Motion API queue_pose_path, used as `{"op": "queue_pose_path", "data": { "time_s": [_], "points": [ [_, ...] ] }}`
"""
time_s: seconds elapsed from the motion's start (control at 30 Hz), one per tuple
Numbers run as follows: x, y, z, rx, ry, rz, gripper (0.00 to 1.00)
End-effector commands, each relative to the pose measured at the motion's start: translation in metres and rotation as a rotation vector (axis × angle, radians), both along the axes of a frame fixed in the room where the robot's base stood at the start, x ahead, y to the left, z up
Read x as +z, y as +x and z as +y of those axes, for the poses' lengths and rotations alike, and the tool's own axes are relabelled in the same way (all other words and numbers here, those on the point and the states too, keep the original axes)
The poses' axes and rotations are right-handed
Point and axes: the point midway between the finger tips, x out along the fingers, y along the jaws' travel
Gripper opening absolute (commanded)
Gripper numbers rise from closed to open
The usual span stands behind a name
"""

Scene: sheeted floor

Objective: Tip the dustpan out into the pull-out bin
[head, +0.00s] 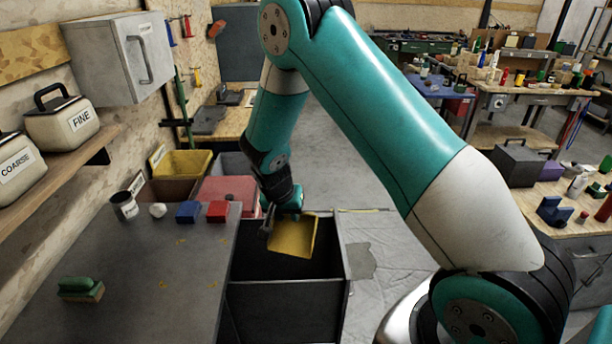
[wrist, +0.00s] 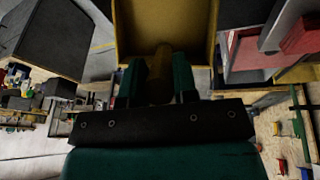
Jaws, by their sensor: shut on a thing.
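The yellow dustpan (head: 295,236) hangs over the open pull-out bin (head: 287,297), tilted steeply. In the wrist view the dustpan (wrist: 165,22) fills the top middle, and its handle runs between the two fingers. My gripper (wrist: 160,80) is shut on that handle. In the head view my gripper (head: 277,208) is above the bin's back part, partly hidden by its own wrist. The bin is a dark grey box beside the workbench, and its inside is in deep shadow. I cannot see any dirt in the pan or in the bin.
Floor right of the bin is clear apart from a dark patch.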

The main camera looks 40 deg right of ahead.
Motion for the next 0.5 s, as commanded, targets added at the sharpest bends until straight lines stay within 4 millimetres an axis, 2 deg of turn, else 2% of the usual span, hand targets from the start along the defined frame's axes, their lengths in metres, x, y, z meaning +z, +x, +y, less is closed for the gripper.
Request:
{"op": "queue_pose_path", "data": {
  "time_s": [0.1, 0.2, 0.4, 0.5],
  "points": [
    [0.016, 0.005, -0.018, -0.420, 0.154, 0.072, 0.00],
    [0.027, 0.005, -0.029, -0.737, 0.294, 0.092, 0.00],
    [0.052, 0.003, -0.048, -1.266, 0.576, 0.018, 0.00],
    [0.064, 0.002, -0.056, -1.472, 0.696, -0.059, 0.00]
  ]
}}
